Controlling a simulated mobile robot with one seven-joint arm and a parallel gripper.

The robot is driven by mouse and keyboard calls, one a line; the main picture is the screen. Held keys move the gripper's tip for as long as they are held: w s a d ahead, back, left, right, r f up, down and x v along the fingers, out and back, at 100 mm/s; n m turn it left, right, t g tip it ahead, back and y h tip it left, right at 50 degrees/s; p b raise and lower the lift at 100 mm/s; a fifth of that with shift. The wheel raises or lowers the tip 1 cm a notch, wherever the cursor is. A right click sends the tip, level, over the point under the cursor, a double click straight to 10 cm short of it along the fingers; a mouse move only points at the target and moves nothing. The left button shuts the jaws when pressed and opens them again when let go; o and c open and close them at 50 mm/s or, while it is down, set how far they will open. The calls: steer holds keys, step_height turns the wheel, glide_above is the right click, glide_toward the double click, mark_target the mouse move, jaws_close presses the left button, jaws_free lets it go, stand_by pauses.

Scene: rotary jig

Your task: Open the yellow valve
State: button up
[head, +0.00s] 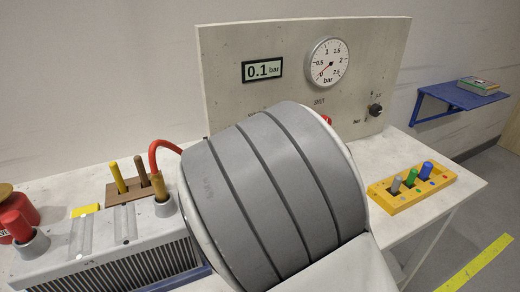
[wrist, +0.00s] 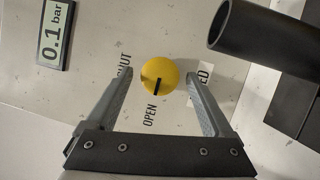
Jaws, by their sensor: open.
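The yellow valve (wrist: 165,68) is a round knob on the pale panel (wrist: 95,60), seen in the wrist view. Its black mark lies on the lower part of the knob, on the side nearest the word OPEN. The word SHUT stands to its upper left, partly covered by a finger. My gripper (wrist: 158,77) is open, with one finger on each side of the knob and visible gaps between. I cannot tell how deep the fingers reach. In the head view my arm hides the valve and gripper.
The display (head: 262,70) reads 0.1 bar, and the gauge (head: 328,62) needle is near 0. A black knob (head: 375,110) is on the panel's right. A dark tube (wrist: 255,32) juts in at the wrist view's upper right. A yellow block (head: 410,188) with coloured pegs sits right.

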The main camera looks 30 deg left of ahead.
steer(key=p+v, duration=0.5)
steer(key=v, duration=1)
steer(key=shift+r, duration=0.3)
steer(key=shift+s+p, duration=0.2)
steer(key=shift+p, duration=0.45)
steer(key=shift+p, duration=0.5)
steer(key=p, duration=0.2)
steer(key=s+d+p, duration=0.1)
steer(key=p, duration=0.1)
steer(key=shift+s+f+p, duration=0.3)
steer(key=shift+f+p, duration=0.05)
steer(key=shift+p, duration=0.05)
steer(key=shift+d+f, duration=0.1)
